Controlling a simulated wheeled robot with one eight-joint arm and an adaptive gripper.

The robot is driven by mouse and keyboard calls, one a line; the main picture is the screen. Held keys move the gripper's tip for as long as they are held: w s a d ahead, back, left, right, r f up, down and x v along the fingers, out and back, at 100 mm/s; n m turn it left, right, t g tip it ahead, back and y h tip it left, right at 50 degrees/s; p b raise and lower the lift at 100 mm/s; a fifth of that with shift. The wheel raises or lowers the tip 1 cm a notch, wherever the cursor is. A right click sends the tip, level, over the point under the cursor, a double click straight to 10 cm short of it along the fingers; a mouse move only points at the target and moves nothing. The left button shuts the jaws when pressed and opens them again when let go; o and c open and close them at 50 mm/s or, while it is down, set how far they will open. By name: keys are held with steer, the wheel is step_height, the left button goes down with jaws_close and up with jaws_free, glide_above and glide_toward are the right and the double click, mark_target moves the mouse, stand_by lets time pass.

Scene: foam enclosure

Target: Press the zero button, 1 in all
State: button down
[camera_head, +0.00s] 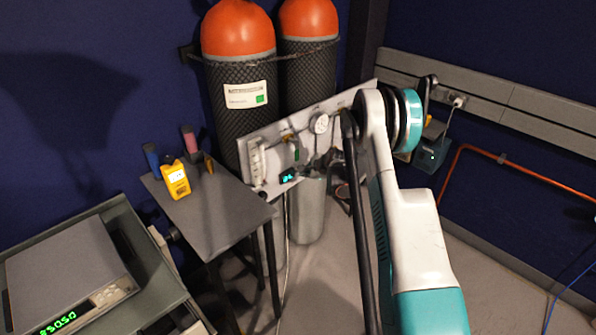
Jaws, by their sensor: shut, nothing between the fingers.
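A grey bench instrument (62,262) with a lit green number display (58,320) and small front buttons is at the lower left. I cannot read which button is marked zero. My arm rises from the lower right. What appears to be my gripper (314,168) is a small dark shape in front of the panel, right of the small green display and far from the bench instrument. It looks shut and empty. I cannot tell whether it touches the panel, and the arm partly hides this area.
A dark side table (215,215) holds a yellow handheld meter (175,180) and small bottles. Two orange-topped cylinders (238,30) stand behind the panel, and a grey cylinder (307,212) below it. An orange pipe (500,157) runs along the right wall. Some floor is clear between.

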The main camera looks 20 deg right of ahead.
steer(key=shift+s, duration=0.25)
steer(key=shift+s+d, duration=0.1)
steer(key=s, duration=0.1)
steer(key=s+d, duration=0.1)
steer(key=s, duration=0.2)
steer(key=shift+s+d, duration=0.25)
steer(key=shift+d, duration=0.05)
steer(key=shift+r, duration=0.1)
stand_by(0.8)
